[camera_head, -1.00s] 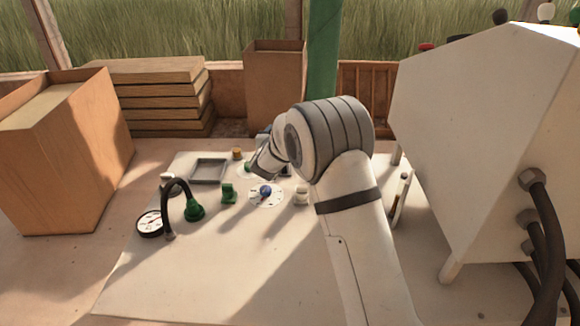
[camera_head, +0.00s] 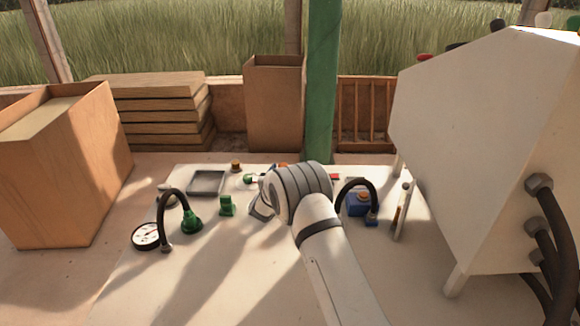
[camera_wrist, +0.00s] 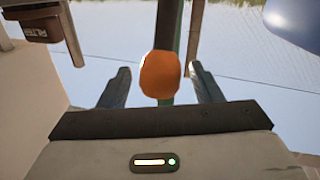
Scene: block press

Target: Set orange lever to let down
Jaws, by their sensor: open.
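The orange lever's rounded knob (camera_wrist: 160,76) is in the middle of the wrist view, between my two fingers. My gripper (camera_wrist: 159,90) is open, with a gap visible on each side of the knob; I cannot tell how deep the knob sits between the fingertips. The lever's base and its setting are hidden in the wrist view. In the head view a small orange bit (camera_head: 283,166) shows just behind my arm, perhaps the same lever.
The white panel carries a gauge (camera_head: 146,236), a green hose fitting (camera_head: 191,222), a green block (camera_head: 227,206), a grey tray (camera_head: 190,184) and a blue block with an orange top (camera_head: 358,205). A large white housing (camera_head: 470,150) stands at right. The panel's front is clear.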

